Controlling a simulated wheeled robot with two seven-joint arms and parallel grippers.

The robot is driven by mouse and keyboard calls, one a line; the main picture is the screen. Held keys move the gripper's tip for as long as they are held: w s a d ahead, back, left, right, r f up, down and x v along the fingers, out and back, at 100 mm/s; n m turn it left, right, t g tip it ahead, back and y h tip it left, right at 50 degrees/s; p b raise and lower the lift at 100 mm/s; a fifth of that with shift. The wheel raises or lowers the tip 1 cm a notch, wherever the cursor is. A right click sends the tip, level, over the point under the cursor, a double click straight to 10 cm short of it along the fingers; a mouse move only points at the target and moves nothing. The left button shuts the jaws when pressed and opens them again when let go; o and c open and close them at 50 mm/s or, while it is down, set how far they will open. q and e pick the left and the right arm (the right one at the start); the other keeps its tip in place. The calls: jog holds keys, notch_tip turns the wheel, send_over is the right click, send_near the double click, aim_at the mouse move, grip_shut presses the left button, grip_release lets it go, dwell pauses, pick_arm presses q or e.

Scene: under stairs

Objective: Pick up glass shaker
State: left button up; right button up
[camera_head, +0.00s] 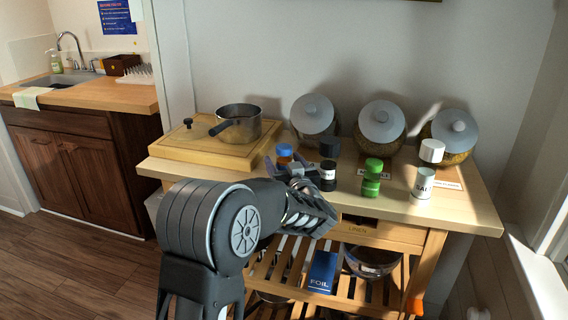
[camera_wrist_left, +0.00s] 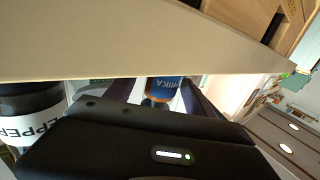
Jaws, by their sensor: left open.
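Several small shakers stand on the cart top. One has a blue cap (camera_head: 284,150) and an orange-brown body. Its blue label, with letters ending in "RIKA", shows in the left wrist view (camera_wrist_left: 163,88). To its right are a dark-capped pepper shaker (camera_head: 328,172), a green-capped shaker (camera_head: 372,178) and a white salt shaker (camera_head: 424,183). The pepper label also shows in the left wrist view (camera_wrist_left: 35,128). My left gripper (camera_head: 292,172) is open at the cart's front edge, just in front of the blue-capped shaker, which appears between its fingers. I cannot see contact. My right gripper is not in view.
A wooden board (camera_head: 190,148) with a saucepan (camera_head: 240,122) lies left of the shakers. Large lidded glass jars (camera_head: 313,115) stand behind them against the wall. Lower slatted shelves hold a blue foil box (camera_head: 322,272) and a bowl (camera_head: 372,262).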

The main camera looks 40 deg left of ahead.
pick_arm(q)
jog(key=shift+c, duration=0.4)
grip_shut()
dwell(0.5)
